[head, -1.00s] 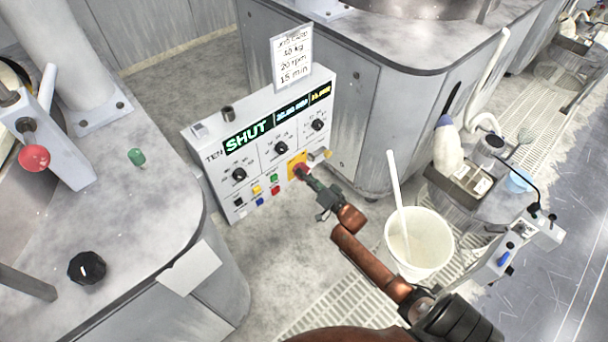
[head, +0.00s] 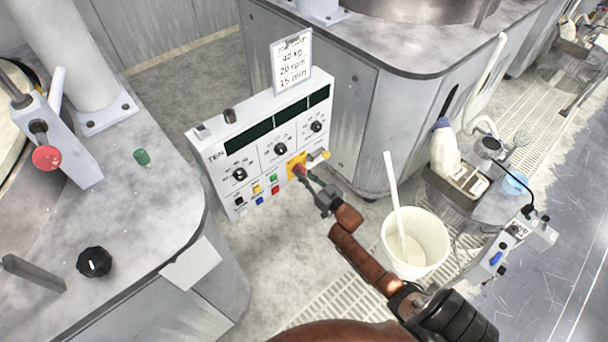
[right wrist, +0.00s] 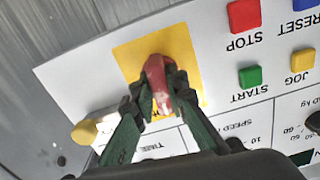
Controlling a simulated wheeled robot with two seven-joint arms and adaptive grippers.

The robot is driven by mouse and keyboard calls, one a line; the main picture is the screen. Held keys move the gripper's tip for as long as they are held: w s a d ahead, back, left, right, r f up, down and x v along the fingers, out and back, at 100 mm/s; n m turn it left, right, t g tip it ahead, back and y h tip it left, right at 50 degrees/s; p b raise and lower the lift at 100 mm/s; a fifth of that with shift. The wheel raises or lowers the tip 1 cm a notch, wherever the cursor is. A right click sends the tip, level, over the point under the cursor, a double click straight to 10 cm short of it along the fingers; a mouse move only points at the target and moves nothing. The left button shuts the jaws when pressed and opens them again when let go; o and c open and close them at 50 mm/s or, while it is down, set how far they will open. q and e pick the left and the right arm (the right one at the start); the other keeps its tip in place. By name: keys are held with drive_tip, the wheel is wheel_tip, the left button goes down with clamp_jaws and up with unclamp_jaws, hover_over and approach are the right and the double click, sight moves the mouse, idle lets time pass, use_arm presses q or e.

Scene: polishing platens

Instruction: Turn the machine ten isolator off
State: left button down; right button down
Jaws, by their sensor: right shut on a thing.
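The machine ten control panel (head: 228,175) stands in the middle of the head view, marked TEN, with its display (head: 249,138) dark. Its isolator is a red handle (right wrist: 157,82) on a yellow plate (right wrist: 128,58), at the panel's lower right in the head view (head: 298,167). My right gripper (head: 309,178) is at the isolator. In the right wrist view its green fingers (right wrist: 160,100) are shut on the red handle, one on each side. The handle's lower part is hidden between the fingers. My left gripper is not in view.
Coloured buttons, including a red STOP (right wrist: 243,15) and green START (right wrist: 250,76), sit beside the isolator. A yellow knob (right wrist: 84,132) is on its other side. A white bucket (head: 415,243) with a stick stands right of my right arm. A grey worktop (head: 150,215) lies left.

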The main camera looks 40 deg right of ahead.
drive_tip(key=n, duration=0.2)
drive_tip(key=shift+n, duration=0.4)
drive_tip(key=n, duration=0.3)
drive_tip(key=shift+n, duration=1.8)
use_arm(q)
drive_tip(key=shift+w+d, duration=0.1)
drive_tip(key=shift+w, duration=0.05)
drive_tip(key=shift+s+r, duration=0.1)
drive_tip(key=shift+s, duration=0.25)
use_arm(e)
drive_tip(key=shift+n, duration=0.4)
